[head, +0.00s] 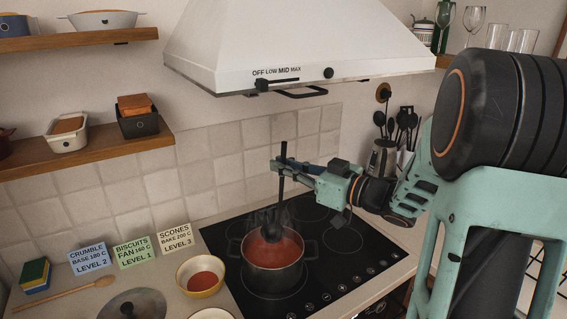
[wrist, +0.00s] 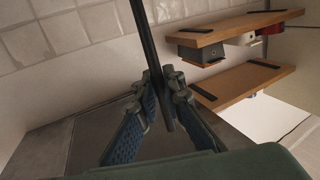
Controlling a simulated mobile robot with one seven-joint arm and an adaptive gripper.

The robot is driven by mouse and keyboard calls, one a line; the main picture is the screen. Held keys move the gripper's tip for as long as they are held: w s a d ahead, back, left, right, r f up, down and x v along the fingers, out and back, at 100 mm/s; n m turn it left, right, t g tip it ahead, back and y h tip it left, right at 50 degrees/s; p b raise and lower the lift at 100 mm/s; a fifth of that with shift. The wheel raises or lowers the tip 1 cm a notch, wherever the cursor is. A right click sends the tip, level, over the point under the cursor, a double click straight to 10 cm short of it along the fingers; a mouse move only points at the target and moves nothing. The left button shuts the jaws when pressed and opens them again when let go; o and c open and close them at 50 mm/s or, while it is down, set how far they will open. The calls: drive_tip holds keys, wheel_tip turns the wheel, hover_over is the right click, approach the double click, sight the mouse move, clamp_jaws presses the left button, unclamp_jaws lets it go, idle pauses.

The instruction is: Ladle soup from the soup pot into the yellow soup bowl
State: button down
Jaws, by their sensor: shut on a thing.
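The soup pot (head: 272,278) stands on the black cooktop and holds red soup (head: 288,250). My gripper (head: 284,166) is above the pot, shut on the black handle of the ladle (head: 281,190). The handle is close to upright, and the ladle's lower end is at the pot; how deep it sits in the soup is hard to tell. In the wrist view the handle (wrist: 144,38) passes between my gripper's fingers (wrist: 163,95). The yellow soup bowl (head: 184,278) is on the counter left of the pot, with red soup inside it.
A lid (head: 133,303) and a wooden spoon (head: 75,292) lie on the counter at left. Another bowl (head: 212,315) is cut off at the bottom edge. Label cards (head: 134,252) stand behind the yellow bowl. The range hood (head: 300,50) hangs above my gripper.

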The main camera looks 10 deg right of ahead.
sight(282, 200)
wheel_tip(282, 200, down, 10)
drive_tip(key=b, duration=0.7)
drive_tip(key=shift+b, duration=0.4)
drive_tip(key=shift+r, duration=0.1)
wheel_tip(282, 200, up, 11)
drive_tip(key=p, duration=0.9)
drive_tip(key=shift+f, duration=0.2)
idle(0.4)
